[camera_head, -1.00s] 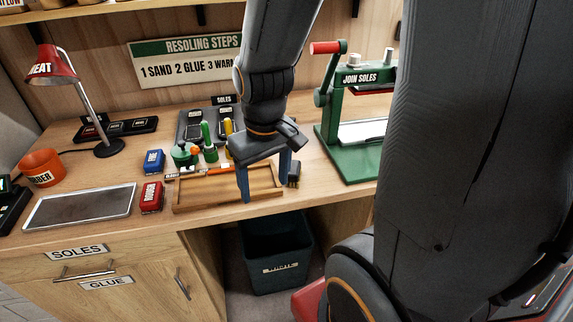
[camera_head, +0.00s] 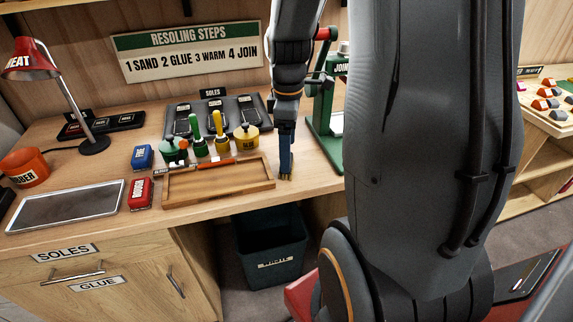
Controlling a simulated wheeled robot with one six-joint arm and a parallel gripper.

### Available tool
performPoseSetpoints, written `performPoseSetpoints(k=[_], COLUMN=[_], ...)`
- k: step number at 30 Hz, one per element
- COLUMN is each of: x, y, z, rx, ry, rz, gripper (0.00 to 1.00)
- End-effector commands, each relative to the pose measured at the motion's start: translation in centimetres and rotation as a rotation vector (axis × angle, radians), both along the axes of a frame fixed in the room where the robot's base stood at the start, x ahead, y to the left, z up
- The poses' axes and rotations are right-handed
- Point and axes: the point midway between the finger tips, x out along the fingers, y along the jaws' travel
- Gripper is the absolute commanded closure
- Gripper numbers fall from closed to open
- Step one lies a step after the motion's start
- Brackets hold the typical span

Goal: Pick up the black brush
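The black brush (camera_head: 287,177) stands on the bench just right of the wooden tray (camera_head: 218,192). Only its lower end shows; my gripper hides the rest. My gripper (camera_head: 286,166) points down directly over the brush, with its blue fingers at or around it. I see the fingers edge-on, one behind the other, so the gap between them and any contact with the brush are hidden.
Green and yellow glue pots (camera_head: 244,138) with upright brushes stand behind the tray. A green press (camera_head: 327,125) is close on the right. Red (camera_head: 140,193) and blue (camera_head: 142,157) blocks are left. A dark bin (camera_head: 270,250) stands below the bench edge.

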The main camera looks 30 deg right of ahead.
Motion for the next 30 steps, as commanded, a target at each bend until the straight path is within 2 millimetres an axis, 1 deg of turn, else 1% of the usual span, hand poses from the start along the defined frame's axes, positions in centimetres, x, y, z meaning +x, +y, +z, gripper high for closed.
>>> performPoseSetpoints(k=[9,12,20,21,23,27,30], x=[0.3,0.3,0.3,0.3,0.3,0.3,0.3], y=[0.2,0.2,0.2,0.2,0.2,0.2,0.2], z=[-3.7,-4.4,-4.7,-4.7,-4.7,-4.7,-4.7], rx=[0.001,0.000,-0.001,-0.001,-0.001,0.000,-0.001], ry=[0.003,0.002,-0.001,-0.001,-0.001,0.000,-0.001], rz=[0.000,-0.001,-0.001,-0.001,-0.001,-0.001,-0.001], gripper=[0.19,0.19,0.19,0.20,0.31,0.54,0.67])
